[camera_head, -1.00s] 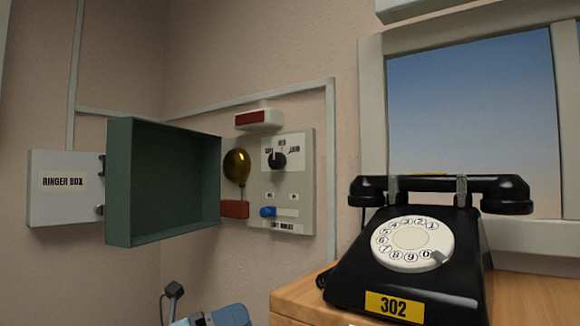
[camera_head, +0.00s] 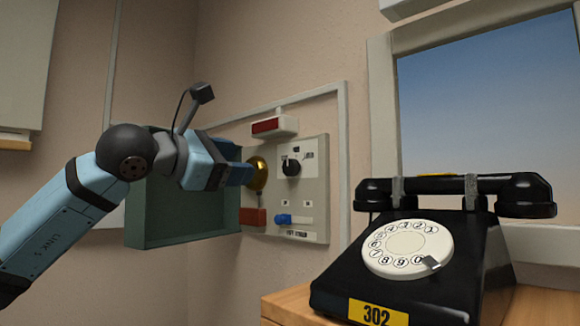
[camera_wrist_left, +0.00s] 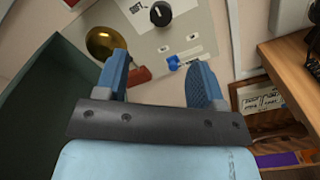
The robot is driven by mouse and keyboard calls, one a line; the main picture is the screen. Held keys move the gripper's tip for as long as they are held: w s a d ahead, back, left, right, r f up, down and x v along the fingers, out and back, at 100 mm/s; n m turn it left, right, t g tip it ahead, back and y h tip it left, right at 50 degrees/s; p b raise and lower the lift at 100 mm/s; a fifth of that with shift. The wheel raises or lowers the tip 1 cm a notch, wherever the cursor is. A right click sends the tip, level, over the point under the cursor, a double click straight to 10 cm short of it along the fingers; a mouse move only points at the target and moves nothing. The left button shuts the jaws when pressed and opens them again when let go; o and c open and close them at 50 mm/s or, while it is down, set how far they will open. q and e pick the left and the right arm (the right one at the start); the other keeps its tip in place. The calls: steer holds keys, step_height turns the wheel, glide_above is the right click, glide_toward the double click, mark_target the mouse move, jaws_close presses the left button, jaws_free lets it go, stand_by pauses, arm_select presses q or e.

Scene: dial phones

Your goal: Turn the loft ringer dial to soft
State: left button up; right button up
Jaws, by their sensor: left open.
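The loft ringer panel is a pale wall plate (camera_head: 315,215) in the head view. Its black ringer dial (camera_head: 291,168) sits near the top, with small labels around it; the pointer's exact setting is too small to tell. The dial also shows in the left wrist view (camera_wrist_left: 160,13), beyond the fingers with a "SOFT" label beside it. A blue switch (camera_head: 284,219) is lower on the panel. My left gripper (camera_head: 250,174) is in front of the brass bell, left of the dial. In the wrist view its two blue fingers (camera_wrist_left: 160,85) are apart with nothing between them. My right gripper is out of view.
A brass bell (camera_wrist_left: 103,43) and a red block (camera_head: 252,217) are left of the panel. An open green box (camera_head: 185,240) is behind my left arm. A red lamp (camera_head: 266,126) is above. A black dial phone (camera_head: 440,265) stands on a wooden desk (camera_head: 285,305) at right.

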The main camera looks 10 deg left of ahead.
mark_target(288, 168)
arm_select(q)
steer(key=p+x, duration=0.4)
steer(key=x, duration=0.7)
steer(key=shift+w+d+r+p, duration=0.15)
steer(key=shift+d+p, duration=0.05)
steer(key=shift+p, duration=0.1)
steer(key=shift+w+d, duration=0.4)
steer(key=shift+w, duration=0.15)
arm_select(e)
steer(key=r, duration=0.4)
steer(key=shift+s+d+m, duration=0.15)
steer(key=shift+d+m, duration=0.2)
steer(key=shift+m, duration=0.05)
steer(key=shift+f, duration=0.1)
arm_select(q)
steer(key=shift+c, duration=0.6)
steer(key=c, duration=0.8)
steer(key=shift+f, duration=0.2)
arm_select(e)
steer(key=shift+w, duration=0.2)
